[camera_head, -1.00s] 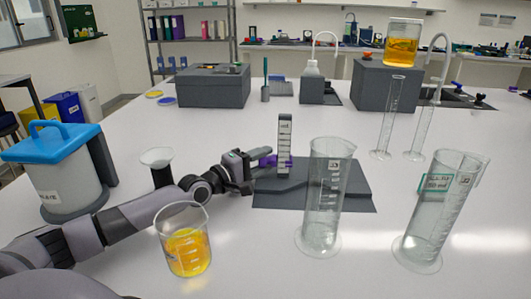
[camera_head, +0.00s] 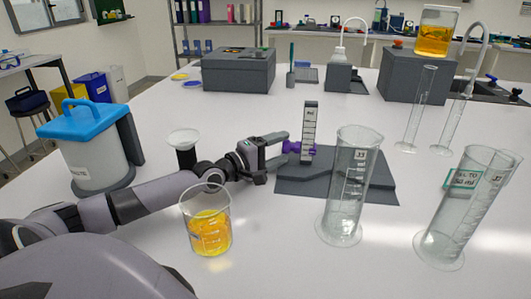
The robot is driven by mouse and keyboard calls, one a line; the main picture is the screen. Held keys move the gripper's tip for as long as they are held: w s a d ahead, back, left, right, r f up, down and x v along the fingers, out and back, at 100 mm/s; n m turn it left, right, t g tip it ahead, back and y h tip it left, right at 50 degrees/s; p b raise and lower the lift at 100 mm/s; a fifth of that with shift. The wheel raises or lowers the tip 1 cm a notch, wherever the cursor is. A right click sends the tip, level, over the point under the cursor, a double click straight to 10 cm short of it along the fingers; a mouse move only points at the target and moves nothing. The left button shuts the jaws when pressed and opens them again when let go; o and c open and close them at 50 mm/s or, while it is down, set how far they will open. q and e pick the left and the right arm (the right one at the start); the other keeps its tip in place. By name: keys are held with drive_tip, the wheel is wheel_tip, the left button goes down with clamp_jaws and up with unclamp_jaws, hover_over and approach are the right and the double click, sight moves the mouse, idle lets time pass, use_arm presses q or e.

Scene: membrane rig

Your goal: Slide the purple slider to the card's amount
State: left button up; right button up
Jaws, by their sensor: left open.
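The post stands on a dark grey stepped base (camera_head: 345,180). My left gripper (camera_head: 279,151) is open, with its fingers pointing right at the slider; I cannot tell whether they touch it. A card with green edging and writing (camera_head: 465,179) shows at the tall cylinder on the right; its amount is too small to read surely. My right gripper is not in view.
A beaker of orange liquid (camera_head: 210,232) stands in front of my left arm. Tall glass cylinders (camera_head: 350,190) stand at the base's front and to the right. A blue-lidded container (camera_head: 95,150) is at left.

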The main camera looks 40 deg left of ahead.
use_arm(q)
drive_tip(key=shift+v, duration=2.4)
